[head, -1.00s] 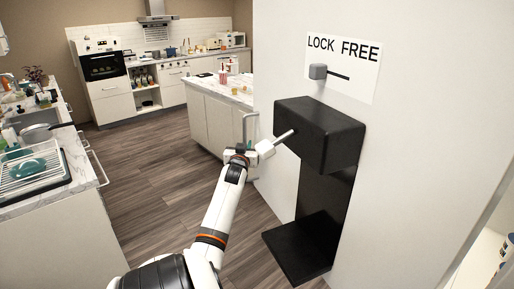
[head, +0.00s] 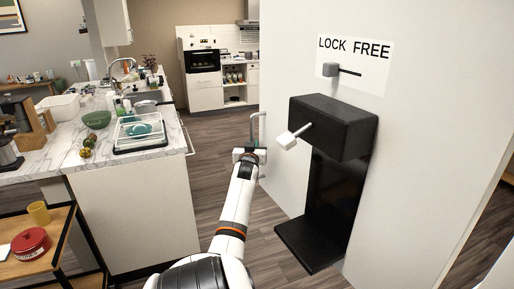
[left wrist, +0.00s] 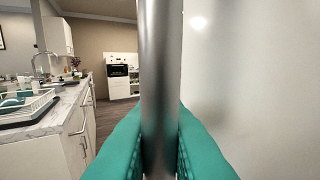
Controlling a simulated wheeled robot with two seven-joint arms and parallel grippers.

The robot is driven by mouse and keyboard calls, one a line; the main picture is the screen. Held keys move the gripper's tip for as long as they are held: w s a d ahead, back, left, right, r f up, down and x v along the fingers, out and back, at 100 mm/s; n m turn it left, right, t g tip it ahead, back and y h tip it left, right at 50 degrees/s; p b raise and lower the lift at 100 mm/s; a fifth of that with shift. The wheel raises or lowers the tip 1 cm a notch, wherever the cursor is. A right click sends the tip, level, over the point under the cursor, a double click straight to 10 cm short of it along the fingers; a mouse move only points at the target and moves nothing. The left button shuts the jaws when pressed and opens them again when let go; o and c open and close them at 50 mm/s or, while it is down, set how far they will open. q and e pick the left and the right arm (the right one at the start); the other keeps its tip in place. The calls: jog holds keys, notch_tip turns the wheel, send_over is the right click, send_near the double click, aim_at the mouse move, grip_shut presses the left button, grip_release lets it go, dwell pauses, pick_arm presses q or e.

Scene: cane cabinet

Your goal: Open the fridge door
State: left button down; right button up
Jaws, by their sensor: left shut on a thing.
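The white fridge door (head: 420,150) fills the right of the head view. It has a "LOCK FREE" label and a black dispenser (head: 335,125) with a white-tipped lever. A grey vertical handle (head: 256,122) is at the door's left edge. My left gripper (head: 250,156) is at the handle's lower part. In the left wrist view, the metal handle (left wrist: 160,60) stands upright between the teal fingers (left wrist: 160,150), which are shut on it. The door's back side and the fridge inside are hidden. My right gripper is not in view.
A marble-topped counter (head: 150,145) with a dish rack stands left of my left arm. A wooden shelf cart (head: 35,220) with a red pot is at lower left. Wooden floor (head: 215,128) lies between counter and door. Floor also shows beyond the door's right edge.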

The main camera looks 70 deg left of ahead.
pick_arm(q)
jog(key=shift+s+d, duration=0.15)
jog(key=shift+s, duration=0.4)
jog(key=c, duration=1.5)
grip_release()
jog(key=shift+o, duration=0.2)
jog(key=b+v, duration=0.2)
jog(key=v, duration=1)
